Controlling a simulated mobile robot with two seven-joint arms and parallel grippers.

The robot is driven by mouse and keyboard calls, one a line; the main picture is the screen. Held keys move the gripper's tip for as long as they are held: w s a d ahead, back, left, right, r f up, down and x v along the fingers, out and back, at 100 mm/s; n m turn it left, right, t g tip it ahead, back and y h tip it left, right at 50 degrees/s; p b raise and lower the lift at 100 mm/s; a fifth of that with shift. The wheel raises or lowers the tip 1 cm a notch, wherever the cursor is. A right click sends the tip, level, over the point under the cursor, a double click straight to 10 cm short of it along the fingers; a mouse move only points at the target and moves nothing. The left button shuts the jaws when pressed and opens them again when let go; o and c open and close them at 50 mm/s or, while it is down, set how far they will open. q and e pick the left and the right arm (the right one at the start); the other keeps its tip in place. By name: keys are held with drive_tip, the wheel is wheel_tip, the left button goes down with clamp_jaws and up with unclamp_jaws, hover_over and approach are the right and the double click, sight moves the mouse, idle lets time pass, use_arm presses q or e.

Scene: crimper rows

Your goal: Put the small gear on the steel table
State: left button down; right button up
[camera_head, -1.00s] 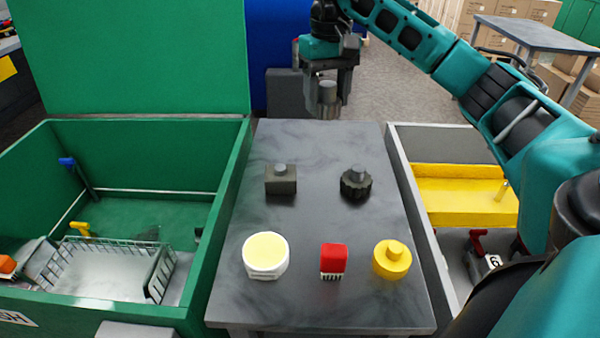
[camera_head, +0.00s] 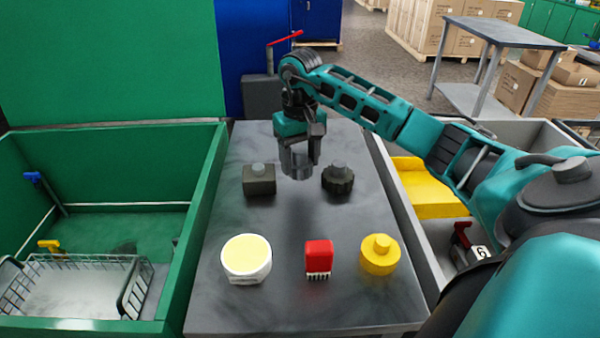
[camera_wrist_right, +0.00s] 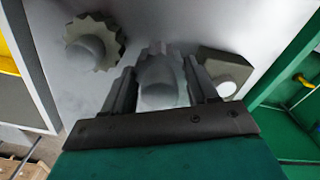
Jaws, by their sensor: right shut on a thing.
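My right gripper (camera_head: 299,155) is shut on the small gear (camera_head: 296,164), a grey toothed piece with a round knob. It holds the gear above the far half of the steel table (camera_head: 270,308), between a dark square block with a knob (camera_head: 259,181) and a larger dark gear (camera_head: 338,180). In the right wrist view the small gear (camera_wrist_right: 158,78) sits between the fingers, its teeth showing beyond them. The larger gear (camera_wrist_right: 93,44) and the block (camera_wrist_right: 228,70) lie on either side. A gap to the tabletop seems to remain; its size is unclear. My left gripper is out of view.
Nearer on the table stand a white round piece with a yellow top (camera_head: 246,258), a red brush-like block (camera_head: 319,258) and a yellow knobbed cylinder (camera_head: 380,255). A green bin (camera_head: 200,215) adjoins the left; a grey bin with a yellow tray (camera_head: 425,190) adjoins the right.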

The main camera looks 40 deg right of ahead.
sight(300, 172)
wheel_tip(300, 172, down, 4)
drive_tip(key=shift+r, duration=0.15)
drive_tip(key=shift+b, duration=0.3)
drive_tip(key=o, duration=1.1)
